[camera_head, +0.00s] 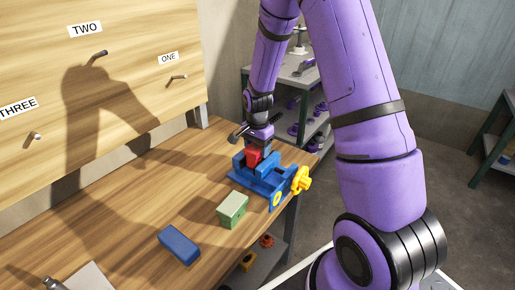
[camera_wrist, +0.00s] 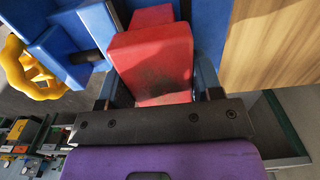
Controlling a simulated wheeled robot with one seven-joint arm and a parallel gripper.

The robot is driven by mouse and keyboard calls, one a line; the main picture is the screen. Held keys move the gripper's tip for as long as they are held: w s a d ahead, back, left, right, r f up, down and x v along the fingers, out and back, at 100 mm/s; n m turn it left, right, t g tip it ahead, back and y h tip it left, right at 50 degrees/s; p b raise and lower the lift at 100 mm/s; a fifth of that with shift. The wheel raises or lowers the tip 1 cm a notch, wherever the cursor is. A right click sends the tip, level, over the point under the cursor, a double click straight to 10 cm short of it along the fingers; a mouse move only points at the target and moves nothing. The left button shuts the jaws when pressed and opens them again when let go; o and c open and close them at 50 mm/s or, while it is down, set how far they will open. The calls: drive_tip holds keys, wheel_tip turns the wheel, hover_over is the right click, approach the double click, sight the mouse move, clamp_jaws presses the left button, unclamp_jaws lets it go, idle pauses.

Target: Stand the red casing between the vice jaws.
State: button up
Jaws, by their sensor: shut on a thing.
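The red casing (camera_head: 253,157) is at the blue vice (camera_head: 262,184) on the wooden bench, low among its jaws in the head view. My gripper (camera_head: 256,148) is above the vice, pointing down and shut on the casing. In the wrist view the casing (camera_wrist: 152,62) fills the space between my fingers (camera_wrist: 156,88). Blue vice parts (camera_wrist: 62,50) show to the left of the casing and behind it. The casing's lower end is hidden, so I cannot tell whether it touches the vice floor. The yellow handwheel (camera_head: 301,180) is at the vice's right end.
A green-grey block (camera_head: 232,210) and a blue block (camera_head: 179,245) lie on the bench in front of the vice. A wooden board with labelled pegs (camera_head: 96,56) stands behind the bench. Shelves (camera_head: 290,75) stand beyond it.

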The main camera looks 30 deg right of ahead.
drive_tip(key=shift+f, duration=0.6)
drive_tip(key=o, duration=1.5)
drive_tip(key=shift+s, duration=0.1)
drive_tip(key=shift+c, duration=0.2)
wheel_tip(320, 180, up, 12)
drive_tip(key=r, duration=0.1)
wheel_tip(320, 180, up, 9)
drive_tip(key=n+t, duration=0.1)
drive_tip(key=n, duration=0.2)
hover_over(257, 145)
drive_tip(key=s+a, duration=0.3)
drive_tip(key=s, duration=0.3)
drive_tip(key=s+a+r+n+t, duration=0.2)
drive_tip(key=s+r+n, duration=0.3)
drive_tip(key=s, duration=0.6)
drive_tip(key=s+a+r+n+t, duration=0.2)
drive_tip(key=s+r+n, duration=0.3)
drive_tip(key=s, duration=0.6)
drive_tip(key=shift+s+a+r+n, duration=0.25)
drive_tip(key=shift+s+r+n, duration=0.1)
drive_tip(key=shift+r, duration=0.6)
